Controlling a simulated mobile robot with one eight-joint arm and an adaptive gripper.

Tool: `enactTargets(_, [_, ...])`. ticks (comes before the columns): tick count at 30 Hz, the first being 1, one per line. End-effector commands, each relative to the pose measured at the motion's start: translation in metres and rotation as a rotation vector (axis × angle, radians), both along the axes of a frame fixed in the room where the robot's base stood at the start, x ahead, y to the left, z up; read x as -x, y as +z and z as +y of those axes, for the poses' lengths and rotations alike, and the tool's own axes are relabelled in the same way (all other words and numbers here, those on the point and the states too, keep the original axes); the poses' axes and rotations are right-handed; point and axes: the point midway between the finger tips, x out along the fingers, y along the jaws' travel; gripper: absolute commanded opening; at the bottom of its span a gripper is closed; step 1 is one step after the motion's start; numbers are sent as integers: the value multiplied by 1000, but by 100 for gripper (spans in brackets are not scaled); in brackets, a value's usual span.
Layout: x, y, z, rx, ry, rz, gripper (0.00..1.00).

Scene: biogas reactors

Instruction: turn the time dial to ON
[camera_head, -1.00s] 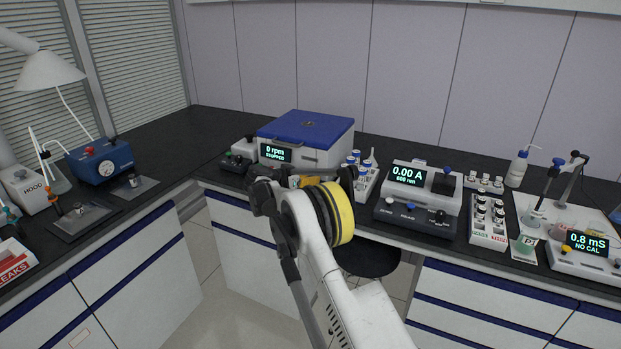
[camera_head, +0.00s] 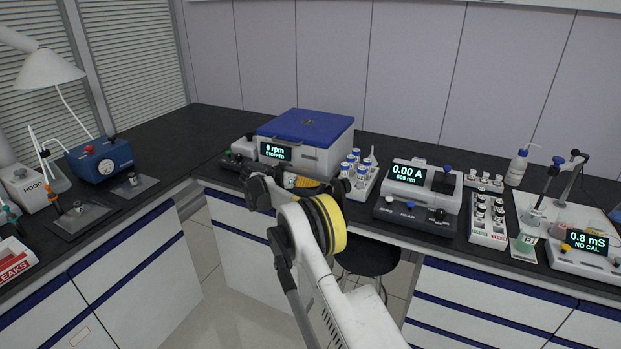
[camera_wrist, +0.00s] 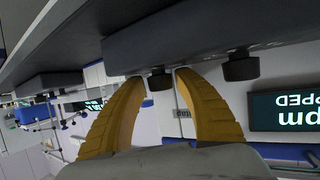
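The centrifuge (camera_head: 305,145) has a blue lid and a display reading 0 rpm, STOPPED. In the wrist view, which is upside down, that display (camera_wrist: 285,110) is at the right. The labels are too small to read, so I cannot tell which is the time dial. My gripper (camera_wrist: 159,76) has its yellow fingers spread to either side of the first knob; contact is not clear. In the head view my arm partly hides the centrifuge's lower front.
Right of the centrifuge stand a rack of blue-capped vials (camera_head: 362,176) and a photometer (camera_head: 420,190) reading 0.00 A. A blue box with a gauge (camera_head: 100,160) stands on the left bench. A dark stool (camera_head: 368,260) is under the bench edge.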

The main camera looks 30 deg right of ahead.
Motion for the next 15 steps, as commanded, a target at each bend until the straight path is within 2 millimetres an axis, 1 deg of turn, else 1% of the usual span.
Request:
enactTargets(5, [0,2,1,2,2,0,38])
enactTargets(8, [1,5,9,2,4,0,38])
enactTargets(11, [5,12,24,2,4,0,38])
enactTargets(15, [13,24,53,2,4,-1,38])
